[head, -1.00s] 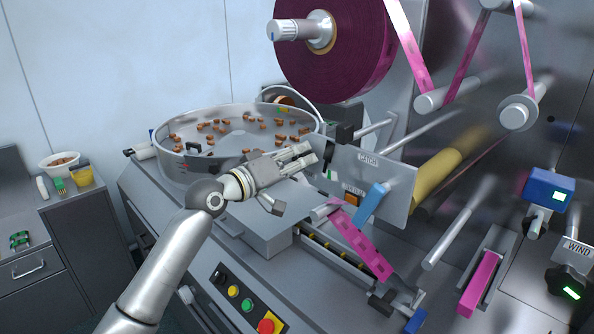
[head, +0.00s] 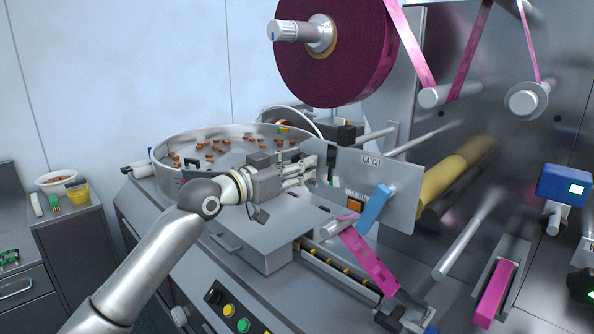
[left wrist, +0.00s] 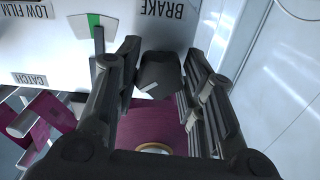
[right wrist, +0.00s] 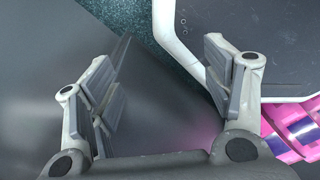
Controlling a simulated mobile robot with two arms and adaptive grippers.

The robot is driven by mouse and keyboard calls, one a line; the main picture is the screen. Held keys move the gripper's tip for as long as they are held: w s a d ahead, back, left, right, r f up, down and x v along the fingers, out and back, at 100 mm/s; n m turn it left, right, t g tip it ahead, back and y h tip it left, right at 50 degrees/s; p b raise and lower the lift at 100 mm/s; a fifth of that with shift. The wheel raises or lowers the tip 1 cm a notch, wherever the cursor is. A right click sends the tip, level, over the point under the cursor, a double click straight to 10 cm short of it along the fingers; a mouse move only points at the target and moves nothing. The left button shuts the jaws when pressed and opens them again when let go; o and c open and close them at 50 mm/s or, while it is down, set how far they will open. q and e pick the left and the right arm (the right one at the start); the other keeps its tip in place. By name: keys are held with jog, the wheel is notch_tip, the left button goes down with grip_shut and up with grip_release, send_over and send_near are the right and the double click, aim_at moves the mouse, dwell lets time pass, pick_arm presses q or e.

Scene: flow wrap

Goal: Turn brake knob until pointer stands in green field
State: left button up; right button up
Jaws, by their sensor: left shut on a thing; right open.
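The dark brake knob (left wrist: 160,72) sits between the fingers of my left gripper (left wrist: 165,60) in the left wrist view, below the upside-down BRAKE label (left wrist: 165,8). My left gripper is shut on it; in the head view the gripper (head: 312,167) is at the left edge of the metal plate (head: 395,205).
A maroon film roll (head: 345,50) hangs above the plate. A round bowl (head: 235,135) with brown pieces stands behind my left arm. An orange button (head: 355,204) and a blue lever (head: 374,208) are close to the right of my left gripper.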

pick_arm(q)
jog(key=shift+f+m, duration=0.1)
jog(key=shift+m, duration=0.3)
jog(key=o, duration=1)
jog(key=shift+o, duration=0.2)
jog(key=shift+a, duration=0.1)
jog(key=v, duration=1.2)
dwell(0.4)
